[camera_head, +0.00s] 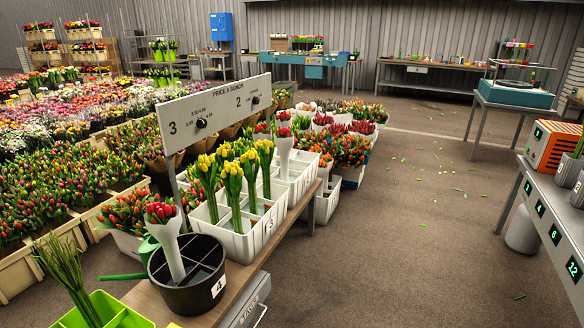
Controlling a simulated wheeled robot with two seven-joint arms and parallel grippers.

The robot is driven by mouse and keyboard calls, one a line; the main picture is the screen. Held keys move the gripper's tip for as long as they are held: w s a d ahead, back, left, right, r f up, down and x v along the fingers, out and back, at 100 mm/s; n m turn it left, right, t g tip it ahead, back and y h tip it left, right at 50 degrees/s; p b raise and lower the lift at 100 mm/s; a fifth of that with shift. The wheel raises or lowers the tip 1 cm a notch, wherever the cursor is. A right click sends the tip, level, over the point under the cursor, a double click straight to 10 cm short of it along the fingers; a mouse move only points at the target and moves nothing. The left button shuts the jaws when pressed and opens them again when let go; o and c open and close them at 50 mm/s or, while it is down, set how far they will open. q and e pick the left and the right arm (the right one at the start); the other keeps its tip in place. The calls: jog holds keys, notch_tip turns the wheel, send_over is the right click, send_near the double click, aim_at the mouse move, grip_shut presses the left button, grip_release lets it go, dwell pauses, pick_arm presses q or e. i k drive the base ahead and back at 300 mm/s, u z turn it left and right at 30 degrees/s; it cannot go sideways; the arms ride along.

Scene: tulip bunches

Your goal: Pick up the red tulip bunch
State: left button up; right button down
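A red tulip bunch (160,212) in a white cone-shaped wrap (169,252) stands, slightly tilted, in a black divided bucket (186,299) marked 4 at the near end of the wooden bench. A second red bunch (283,130) in a similar white wrap (284,152) stands farther back, by the white crates. Several yellow tulip bunches (232,182) stand upright in a white divided crate (239,243) just behind the bucket. Neither of my grippers shows in this view.
A price board (213,114) rises on posts over the bench's left side. A bright green divided box (110,314) with green stems is at bottom left. Crowded flower crates fill the left. The brown floor (420,230) is open up to a grey numbered table (553,231) at right.

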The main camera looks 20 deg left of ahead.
aim_at(163, 221)
jog(key=i, duration=0.95)
jog(key=u, duration=2)
